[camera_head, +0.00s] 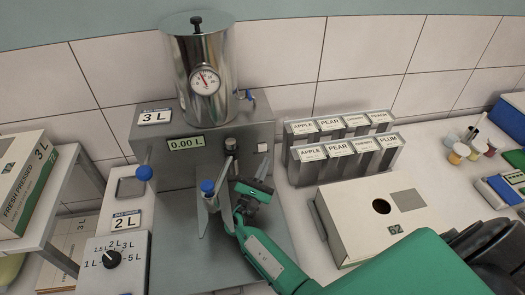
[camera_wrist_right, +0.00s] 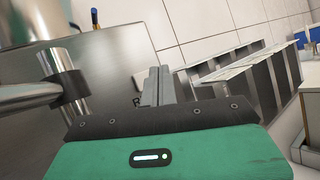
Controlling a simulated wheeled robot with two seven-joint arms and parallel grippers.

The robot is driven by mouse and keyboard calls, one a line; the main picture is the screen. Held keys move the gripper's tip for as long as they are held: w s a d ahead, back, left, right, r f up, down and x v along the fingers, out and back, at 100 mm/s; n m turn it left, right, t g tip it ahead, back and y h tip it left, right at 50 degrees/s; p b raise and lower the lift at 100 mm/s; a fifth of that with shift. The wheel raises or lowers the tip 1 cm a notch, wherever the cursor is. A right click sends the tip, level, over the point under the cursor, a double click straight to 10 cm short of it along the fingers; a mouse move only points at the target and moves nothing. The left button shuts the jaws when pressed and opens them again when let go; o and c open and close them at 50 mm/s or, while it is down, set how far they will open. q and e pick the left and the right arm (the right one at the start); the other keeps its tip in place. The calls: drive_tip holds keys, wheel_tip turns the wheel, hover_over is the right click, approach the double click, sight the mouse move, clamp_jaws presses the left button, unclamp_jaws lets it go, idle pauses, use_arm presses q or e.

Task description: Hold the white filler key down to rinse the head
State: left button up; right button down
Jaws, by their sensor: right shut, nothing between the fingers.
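The white filler key (camera_head: 263,147) is a small white square on the right side of the steel filler's front (camera_head: 185,112). My right gripper (camera_head: 265,165) is shut and empty. Its fingertips point up at the filler front, just below the key in the head view; I cannot tell whether they touch it. In the right wrist view the shut fingers (camera_wrist_right: 157,86) stand before the steel panel, with part of a dark letter beside them. The metal filling head (camera_head: 231,145) is left of the gripper. My left gripper is out of view.
A steel tank with a gauge (camera_head: 205,82) tops the filler. A blue-knobbed lever (camera_head: 208,187) stands close left of my right gripper. Label holders (camera_head: 338,160) and a white box with a round hole (camera_head: 372,215) stand to the right. A dial box (camera_head: 115,262) is front left.

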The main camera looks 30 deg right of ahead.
sight(266, 146)
drive_tip(key=shift+w+d+b, duration=0.2)
drive_tip(key=shift+w+b, duration=0.1)
drive_tip(key=shift+w, duration=0.35)
drive_tip(key=shift+w+d+b, duration=0.15)
drive_tip(key=shift+w+b, duration=0.1)
drive_tip(key=shift+w, duration=0.35)
idle(1.1)
drive_tip(key=shift+w+d+b, duration=0.1)
drive_tip(key=shift+w+b, duration=0.3)
drive_tip(key=shift+b, duration=0.1)
drive_tip(key=shift+w+d+b, duration=0.1)
drive_tip(key=shift+w+b, duration=0.3)
idle(4.8)
